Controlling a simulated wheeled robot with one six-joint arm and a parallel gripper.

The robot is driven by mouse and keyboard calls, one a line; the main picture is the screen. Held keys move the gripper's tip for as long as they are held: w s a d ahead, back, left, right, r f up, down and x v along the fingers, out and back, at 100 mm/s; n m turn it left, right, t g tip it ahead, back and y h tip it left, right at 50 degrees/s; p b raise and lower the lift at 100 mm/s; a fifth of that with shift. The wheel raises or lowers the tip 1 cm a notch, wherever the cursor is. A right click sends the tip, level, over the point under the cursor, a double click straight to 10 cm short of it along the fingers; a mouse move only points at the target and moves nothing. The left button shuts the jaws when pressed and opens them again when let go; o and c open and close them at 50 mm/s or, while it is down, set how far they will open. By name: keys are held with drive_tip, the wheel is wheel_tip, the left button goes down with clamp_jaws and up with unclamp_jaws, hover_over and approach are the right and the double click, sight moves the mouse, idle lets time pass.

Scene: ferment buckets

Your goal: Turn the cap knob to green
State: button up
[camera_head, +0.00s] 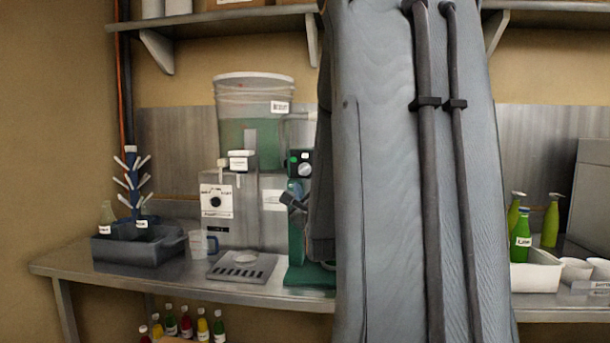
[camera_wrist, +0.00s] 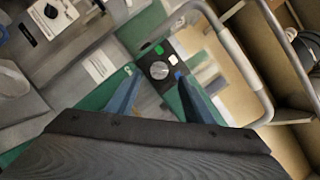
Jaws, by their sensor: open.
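The cap knob (camera_wrist: 159,70) is a round silver dial on a black panel. A green mark (camera_wrist: 159,49) sits beside it, with a white mark (camera_wrist: 174,63) and a small blue mark near the right finger. Which mark the knob points at is too small to tell. In the head view the knob (camera_head: 305,170) is on the green machine (camera_head: 296,270), partly hidden by my arm. My gripper (camera_wrist: 157,82) is open in the wrist view, its two blue-grey fingers apart on either side of the knob in the picture. Contact cannot be told.
A steel dispenser with a black dial (camera_head: 216,202) stands left of the machine, below a clear bucket (camera_head: 254,110). A metal tube frame (camera_wrist: 246,75) curves close to the right finger. A dark tub (camera_head: 125,250) and green bottles (camera_head: 521,240) stand farther out.

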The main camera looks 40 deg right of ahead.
sight(304, 170)
drive_tip(key=shift+p+x, duration=0.45)
drive_tip(key=shift+x, duration=2.15)
drive_tip(key=shift+f, duration=0.1)
drive_tip(key=c, duration=1)
drive_tip(key=shift+c, duration=0.2)
